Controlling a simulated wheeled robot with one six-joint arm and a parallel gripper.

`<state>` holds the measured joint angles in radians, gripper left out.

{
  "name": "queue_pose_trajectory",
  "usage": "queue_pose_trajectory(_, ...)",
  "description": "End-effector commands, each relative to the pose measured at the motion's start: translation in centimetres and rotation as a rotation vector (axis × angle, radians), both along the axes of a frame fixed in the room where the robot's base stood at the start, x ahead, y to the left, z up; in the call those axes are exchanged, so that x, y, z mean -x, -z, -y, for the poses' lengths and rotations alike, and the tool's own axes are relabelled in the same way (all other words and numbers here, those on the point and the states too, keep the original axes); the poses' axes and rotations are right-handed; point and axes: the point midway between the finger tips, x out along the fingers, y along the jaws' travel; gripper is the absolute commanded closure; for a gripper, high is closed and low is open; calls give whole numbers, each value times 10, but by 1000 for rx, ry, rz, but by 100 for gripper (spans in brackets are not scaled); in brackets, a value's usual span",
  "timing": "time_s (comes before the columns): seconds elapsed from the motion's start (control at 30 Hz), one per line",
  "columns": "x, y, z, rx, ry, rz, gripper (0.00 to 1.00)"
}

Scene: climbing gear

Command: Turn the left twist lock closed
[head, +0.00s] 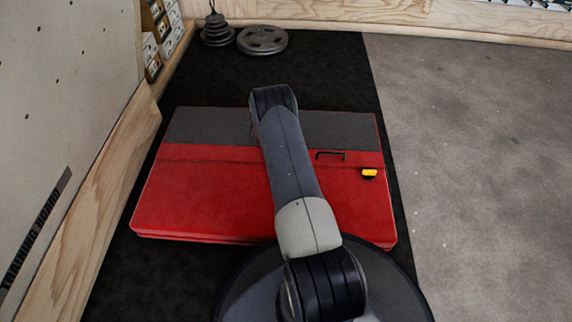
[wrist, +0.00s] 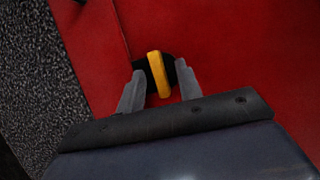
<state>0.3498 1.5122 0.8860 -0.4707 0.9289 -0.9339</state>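A twist lock with a yellow bar on a black base (wrist: 158,74) sits on the red pad in the wrist view. Its bar runs nearly up and down in the picture, slightly tilted. My gripper (wrist: 160,68) is open, with one grey finger on each side of the bar and gaps between. In the head view my arm covers this lock and the gripper. The other yellow twist lock (head: 369,174) shows on the right of the red and grey pad (head: 200,200), its bar lying roughly sideways.
A black carry handle (head: 331,154) is on the pad up and left of the visible lock. Weight plates (head: 262,40) lie on the dark floor behind. A climbing wall (head: 70,90) stands on the left. Grey floor (head: 480,150) on the right is clear.

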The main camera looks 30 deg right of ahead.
Motion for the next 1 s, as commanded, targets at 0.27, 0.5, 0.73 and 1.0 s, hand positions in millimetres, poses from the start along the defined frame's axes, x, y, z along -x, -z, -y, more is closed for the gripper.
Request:
queue_pose_trajectory(0.27, -2, -7, -1, 1, -1, 1, 66)
queue_pose_trajectory(0.5, -12, -49, -14, 1, -2, 2, 66)
queue_pose_trajectory(0.73, -22, -87, -27, 1, -2, 2, 66)
queue_pose_trajectory(1.0, -26, -101, -33, 0, 0, 0, 66)
